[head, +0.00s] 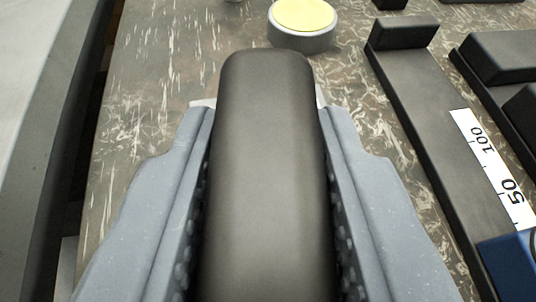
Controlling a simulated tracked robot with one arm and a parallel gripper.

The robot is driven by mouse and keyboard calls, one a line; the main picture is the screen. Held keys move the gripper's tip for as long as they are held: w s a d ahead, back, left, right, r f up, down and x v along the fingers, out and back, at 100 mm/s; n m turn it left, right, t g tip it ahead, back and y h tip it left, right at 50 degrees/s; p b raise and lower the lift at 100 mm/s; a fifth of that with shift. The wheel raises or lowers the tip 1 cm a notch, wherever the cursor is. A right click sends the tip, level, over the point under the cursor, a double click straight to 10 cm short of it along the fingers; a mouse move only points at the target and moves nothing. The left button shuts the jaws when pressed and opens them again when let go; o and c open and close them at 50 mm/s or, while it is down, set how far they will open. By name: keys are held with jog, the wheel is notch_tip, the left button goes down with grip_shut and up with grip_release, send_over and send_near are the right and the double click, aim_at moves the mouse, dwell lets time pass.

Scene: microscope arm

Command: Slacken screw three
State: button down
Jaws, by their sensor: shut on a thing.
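My gripper (265,112) fills the lower middle of the head view. Its two grey-blue jaws are shut on a dark, rounded, handle-like piece (262,180), one jaw on each side. The piece's rounded end points away from me and reaches past the jaw tips. A pale edge shows on both sides just beyond the jaw tips; I cannot tell what it belongs to. I cannot make out any screw marked three; what lies under the piece and the jaws is hidden.
A round grey base with a yellow top (305,14) stands beyond the held piece. At right is a long dark rail (415,110) with a white scale strip (490,165) and a blue block (512,268). Mottled tabletop (150,100) is clear to the left.

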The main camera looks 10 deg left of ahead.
jog(key=shift+w+d+r+p, duration=0.15)
jog(key=shift+d+r+p, duration=0.15)
jog(key=shift+p, duration=0.95)
jog(key=shift+f+n+p, duration=0.1)
jog(key=shift+n+p, duration=0.2)
jog(key=shift+p, duration=0.15)
jog(key=shift+d+b, duration=0.2)
jog(key=shift+b, duration=1.75)
jog(key=shift+a+f+m+h+b, duration=0.1)
jog(key=shift+a+m+h+b, duration=0.15)
jog(key=shift+m+b, duration=0.5)
jog(key=shift+n, duration=0.25)
jog(key=shift+r+p, duration=1.6)
jog(key=shift+r, duration=1.45)
